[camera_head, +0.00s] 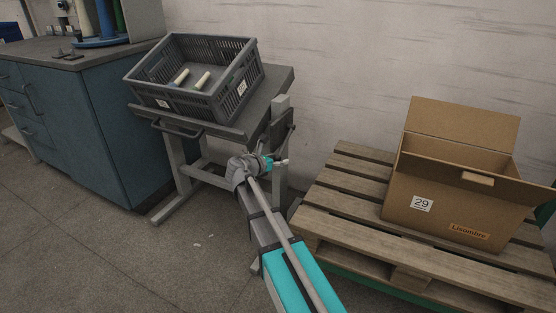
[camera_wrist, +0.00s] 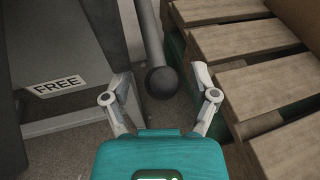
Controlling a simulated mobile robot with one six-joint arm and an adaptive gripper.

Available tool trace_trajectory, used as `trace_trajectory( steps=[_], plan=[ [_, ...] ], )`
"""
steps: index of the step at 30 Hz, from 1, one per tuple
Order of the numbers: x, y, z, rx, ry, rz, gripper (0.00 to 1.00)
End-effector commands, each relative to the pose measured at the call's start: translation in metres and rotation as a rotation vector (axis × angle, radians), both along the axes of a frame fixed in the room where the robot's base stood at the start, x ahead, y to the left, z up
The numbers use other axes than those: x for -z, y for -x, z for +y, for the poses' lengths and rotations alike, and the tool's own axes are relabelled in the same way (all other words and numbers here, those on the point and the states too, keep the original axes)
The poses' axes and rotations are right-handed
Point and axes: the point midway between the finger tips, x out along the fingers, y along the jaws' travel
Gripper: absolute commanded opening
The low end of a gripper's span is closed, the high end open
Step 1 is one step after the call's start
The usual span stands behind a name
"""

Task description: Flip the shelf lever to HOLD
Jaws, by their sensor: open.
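The shelf lever (camera_wrist: 153,35) is a dark rod with a round black knob (camera_wrist: 161,81) at its end, seen in the wrist view. A white FREE label (camera_wrist: 58,86) is on the grey panel to the left of the knob. No HOLD label shows. My gripper (camera_wrist: 163,78) is open, with one finger on each side of the knob and visible gaps between. In the head view my gripper (camera_head: 283,162) is at the right side of the grey shelf stand (camera_head: 280,104); the lever is hard to make out there.
A grey crate (camera_head: 172,103) with two pale cones (camera_head: 201,81) stands on the shelf. A wooden pallet (camera_head: 345,192) with an open cardboard box (camera_head: 405,190) is close on the right. A blue cabinet (camera_head: 95,125) is at the left. The floor in front is clear.

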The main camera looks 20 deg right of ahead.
Motion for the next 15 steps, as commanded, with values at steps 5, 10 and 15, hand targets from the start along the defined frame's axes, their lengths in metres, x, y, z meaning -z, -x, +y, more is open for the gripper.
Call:
trace_trajectory(
  steps=[5,10,15],
  plan=[
    [0.001,0.001,0.001,0.004,-0.007,-0.001,0.48],
    [0.006,0.008,0.006,0.022,-0.06,-0.006,0.17],
    [0.02,0.022,0.016,0.073,-0.183,-0.017,0.0]
  ],
)
